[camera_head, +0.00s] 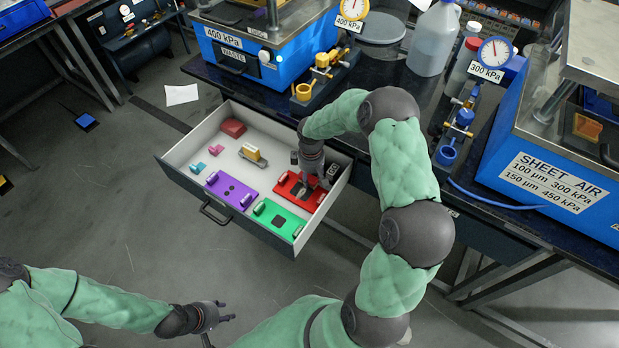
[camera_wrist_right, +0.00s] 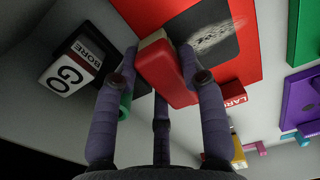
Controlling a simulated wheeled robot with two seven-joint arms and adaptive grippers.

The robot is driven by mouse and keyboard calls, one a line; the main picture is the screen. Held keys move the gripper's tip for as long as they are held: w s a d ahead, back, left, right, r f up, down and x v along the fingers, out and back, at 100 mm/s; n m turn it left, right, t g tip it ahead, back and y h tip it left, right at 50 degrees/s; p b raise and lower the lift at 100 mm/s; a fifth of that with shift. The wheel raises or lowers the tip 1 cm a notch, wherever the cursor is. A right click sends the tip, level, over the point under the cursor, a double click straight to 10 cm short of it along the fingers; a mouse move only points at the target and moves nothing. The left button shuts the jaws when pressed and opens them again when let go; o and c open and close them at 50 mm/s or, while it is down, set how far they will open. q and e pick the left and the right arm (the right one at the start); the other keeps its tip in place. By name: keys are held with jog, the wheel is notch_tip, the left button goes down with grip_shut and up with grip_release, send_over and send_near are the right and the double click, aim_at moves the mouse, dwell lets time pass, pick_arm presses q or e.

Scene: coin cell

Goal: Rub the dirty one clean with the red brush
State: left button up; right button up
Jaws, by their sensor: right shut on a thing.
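My right gripper (camera_head: 314,182) is over the red plate in the open drawer. In the right wrist view, its fingers (camera_wrist_right: 165,85) are shut on the red brush (camera_wrist_right: 170,80), which has a pale bristle edge. The red plate (camera_wrist_right: 240,72) has a dark patch (camera_wrist_right: 225,45) with a whitish, scratchy smear; the brush is beside the smear, and contact is unclear. The purple plate (camera_head: 241,200) and green plate (camera_head: 265,227) lie nearby; no smear is discernible on their dark spots. My left gripper (camera_head: 218,326) is open and empty above the floor, away from the drawer.
The drawer (camera_head: 196,143) also holds a red box (camera_head: 232,128), a yellow piece (camera_head: 252,154) and small pink and teal pieces. Blue machines and gauges occupy the bench (camera_head: 400,85) behind.

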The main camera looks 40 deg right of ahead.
aim_at(298, 199)
jog(key=shift+s+a+f, duration=0.1)
jog(key=shift+s+a, duration=0.2)
jog(key=shift+a, duration=0.4)
jog(key=shift+s+a+f, duration=0.1)
jog(key=shift+s+a, duration=0.25)
jog(key=shift+a, duration=0.35)
jog(key=shift+s+a+f, duration=0.1)
jog(key=shift+s+a, duration=0.2)
jog(key=shift+a, duration=0.4)
jog(key=shift+s+a+r, duration=0.1)
jog(key=shift+s+a, duration=0.25)
jog(key=shift+a, duration=0.45)
jog(key=shift+s+a+r, duration=0.1)
jog(key=shift+s+a, duration=0.2)
jog(key=shift+a, duration=0.45)
jog(key=shift+w+d+r+p, duration=0.1)
jog(key=shift+r+p, duration=2.05)
jog(key=shift+r, duration=0.9)
jog(key=shift+r+p, duration=1.05)
jog(key=shift+r, duration=0.45)
